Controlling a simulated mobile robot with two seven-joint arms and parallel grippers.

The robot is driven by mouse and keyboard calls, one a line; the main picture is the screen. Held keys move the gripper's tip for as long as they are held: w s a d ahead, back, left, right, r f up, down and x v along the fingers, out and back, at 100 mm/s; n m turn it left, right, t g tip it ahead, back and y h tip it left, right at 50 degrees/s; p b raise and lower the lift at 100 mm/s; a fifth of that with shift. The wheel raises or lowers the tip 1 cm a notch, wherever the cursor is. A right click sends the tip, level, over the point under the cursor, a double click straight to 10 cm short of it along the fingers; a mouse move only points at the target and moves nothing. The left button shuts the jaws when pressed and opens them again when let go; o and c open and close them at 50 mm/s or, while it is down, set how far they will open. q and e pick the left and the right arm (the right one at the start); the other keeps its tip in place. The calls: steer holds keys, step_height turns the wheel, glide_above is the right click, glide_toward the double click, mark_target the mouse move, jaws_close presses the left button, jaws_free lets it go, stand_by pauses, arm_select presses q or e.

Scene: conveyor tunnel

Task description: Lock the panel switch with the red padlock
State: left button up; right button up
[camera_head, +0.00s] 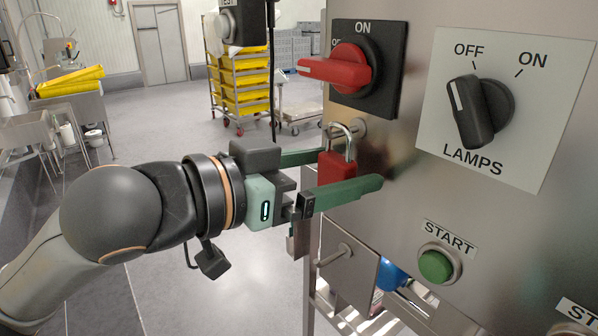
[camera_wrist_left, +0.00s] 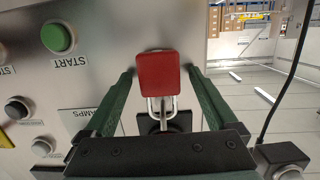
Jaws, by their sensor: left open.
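The red padlock (camera_head: 337,172) hangs by its silver shackle from a metal peg (camera_head: 358,129) on the panel, below the panel switch. In the left wrist view the padlock (camera_wrist_left: 158,75) appears upside down, between the fingers. My left gripper (camera_head: 350,170) is open, with one green finger on each side of the padlock body; visible gaps separate both fingers from it in the wrist view. The panel switch (camera_head: 385,75) has a red handle (camera_head: 340,69) lying horizontal, its white mark to the left, on a black plate marked ON and OFF. My right gripper is out of view.
A black LAMPS knob (camera_head: 480,110) sits right of the switch, and a green START button (camera_head: 436,265) below.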

arm_select(q)
steer(key=b+v, duration=0.1)
steer(key=v, duration=1.1)
steer(key=shift+b, duration=0.3)
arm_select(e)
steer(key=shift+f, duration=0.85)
arm_select(q)
steer(key=shift+w, duration=0.1)
